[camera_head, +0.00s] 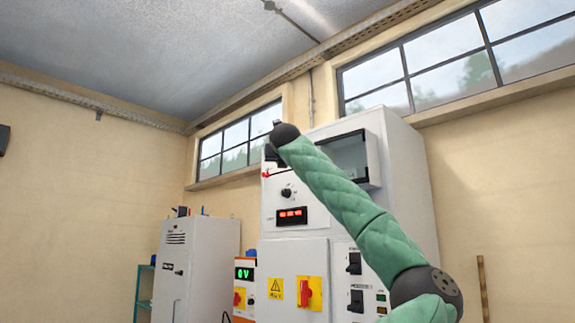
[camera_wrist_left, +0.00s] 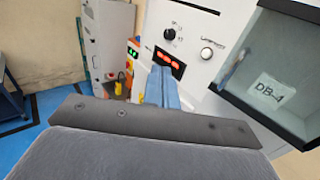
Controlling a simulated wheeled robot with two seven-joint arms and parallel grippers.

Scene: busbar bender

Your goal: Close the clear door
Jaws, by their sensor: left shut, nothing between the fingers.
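I cannot tell how far the door is ajar. My left gripper (camera_wrist_left: 160,78) is shut and empty. Its fingers lie left of the glazed box and overlap the red display in the wrist view. In the head view the padded green arm crosses the cabinet and hides part of its front.
A knob (camera_head: 287,192), red display (camera_head: 292,216) and red switch (camera_head: 309,293) are on the cabinet front. A smaller unit with a green display (camera_head: 244,273) and a white cabinet (camera_head: 195,262) stand left.

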